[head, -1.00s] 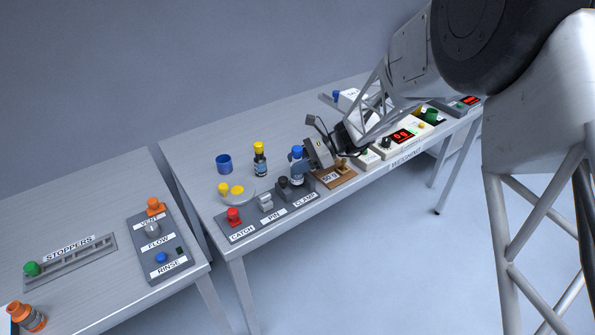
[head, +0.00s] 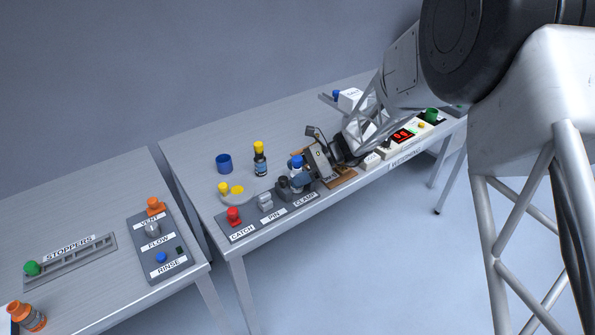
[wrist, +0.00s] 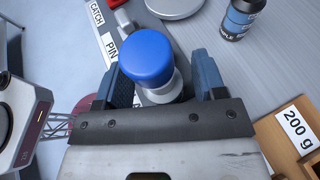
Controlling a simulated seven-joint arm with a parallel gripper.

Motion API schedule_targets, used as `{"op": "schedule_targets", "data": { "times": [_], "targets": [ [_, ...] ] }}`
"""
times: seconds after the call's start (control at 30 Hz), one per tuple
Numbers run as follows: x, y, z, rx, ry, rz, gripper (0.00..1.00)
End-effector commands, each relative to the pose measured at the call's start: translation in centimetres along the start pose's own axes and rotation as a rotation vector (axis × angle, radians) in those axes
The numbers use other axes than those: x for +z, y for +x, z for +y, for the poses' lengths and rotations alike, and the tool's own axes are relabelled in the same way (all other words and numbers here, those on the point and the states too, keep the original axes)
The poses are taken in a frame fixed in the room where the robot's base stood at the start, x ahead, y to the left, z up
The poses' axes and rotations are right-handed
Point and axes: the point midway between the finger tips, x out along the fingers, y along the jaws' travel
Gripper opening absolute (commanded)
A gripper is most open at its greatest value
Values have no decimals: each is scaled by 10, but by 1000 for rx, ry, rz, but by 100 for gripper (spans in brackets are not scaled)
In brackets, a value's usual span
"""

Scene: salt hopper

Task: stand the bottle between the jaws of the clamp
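The bottle (head: 297,171) has a blue cap and a pale body. It looks upright at the clamp end of the grey panel. My gripper (head: 302,180) reaches in from the right in the head view. The clamp (head: 283,184) is a dark block behind the CLAMP label, close beside the bottle. The bottle's base and most of the jaws are hidden, so I cannot tell whether it is between them.
The panel also carries a red catch knob (head: 234,214) and a grey pin (head: 265,201). A wooden block marked 200 g (wrist: 294,130) lies right in the wrist view.

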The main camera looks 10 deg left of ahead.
Motion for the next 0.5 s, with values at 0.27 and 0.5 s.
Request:
{"op": "schedule_targets", "data": {
  "times": [0.27,0.5],
  "targets": [
    [0,0,0,0,0,0,66],
    [3,-4,0,0,0,0,66]
  ]
}}
